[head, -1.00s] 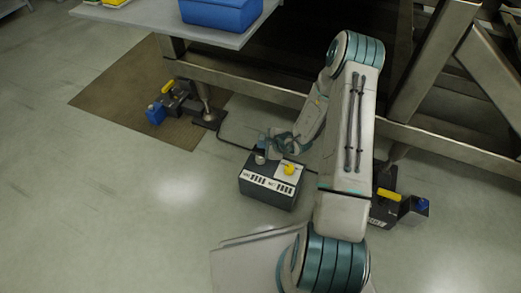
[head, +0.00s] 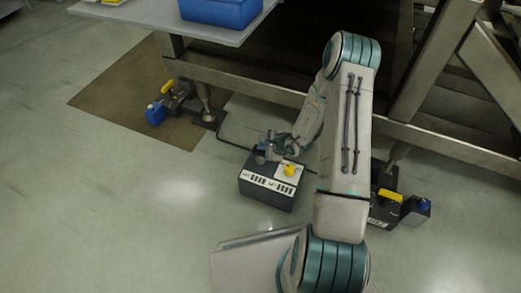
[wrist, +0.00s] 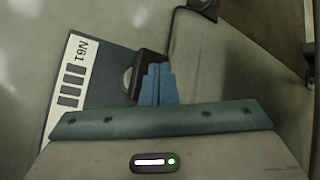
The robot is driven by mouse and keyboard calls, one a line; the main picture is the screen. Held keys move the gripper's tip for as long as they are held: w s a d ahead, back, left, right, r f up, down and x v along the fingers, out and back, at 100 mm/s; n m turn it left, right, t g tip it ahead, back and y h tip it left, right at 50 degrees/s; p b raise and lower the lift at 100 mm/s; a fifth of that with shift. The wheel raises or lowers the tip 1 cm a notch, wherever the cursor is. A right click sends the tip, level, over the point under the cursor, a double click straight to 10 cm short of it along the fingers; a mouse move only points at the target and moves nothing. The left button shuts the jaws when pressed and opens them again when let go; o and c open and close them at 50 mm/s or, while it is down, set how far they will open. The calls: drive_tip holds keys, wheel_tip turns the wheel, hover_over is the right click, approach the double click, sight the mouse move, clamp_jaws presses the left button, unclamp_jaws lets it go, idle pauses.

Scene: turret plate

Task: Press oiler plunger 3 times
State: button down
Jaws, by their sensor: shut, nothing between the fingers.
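A dark box with white label strips (head: 270,190), which looks like the oiler, stands on the floor in the head view. A yellow knob (head: 290,170) is on its top right. A small grey part, perhaps the plunger (head: 260,159), shows at its top left. My gripper (head: 267,151) is shut and empty at the box's back left, close by this part; contact cannot be told. In the wrist view the shut blue fingers (wrist: 158,84) overlap a dark block with a pale round face (wrist: 128,80) beside the box's label (wrist: 70,90).
A yellow-handled unit with a blue part (head: 168,105) is on the brown mat (head: 110,103) at left. A similar one (head: 395,206) is at right. The steel frame (head: 250,87) runs behind. A dark cable (head: 222,135) lies behind the box. Floor at left is clear.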

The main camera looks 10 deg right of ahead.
drive_tip(key=shift+f+b, duration=1)
idle(0.7)
drive_tip(key=shift+r, duration=0.15)
drive_tip(key=shift+r+p, duration=0.8)
drive_tip(key=shift+r, duration=0.75)
drive_tip(key=shift+r+p, duration=1.4)
drive_tip(key=shift+r, duration=1.1)
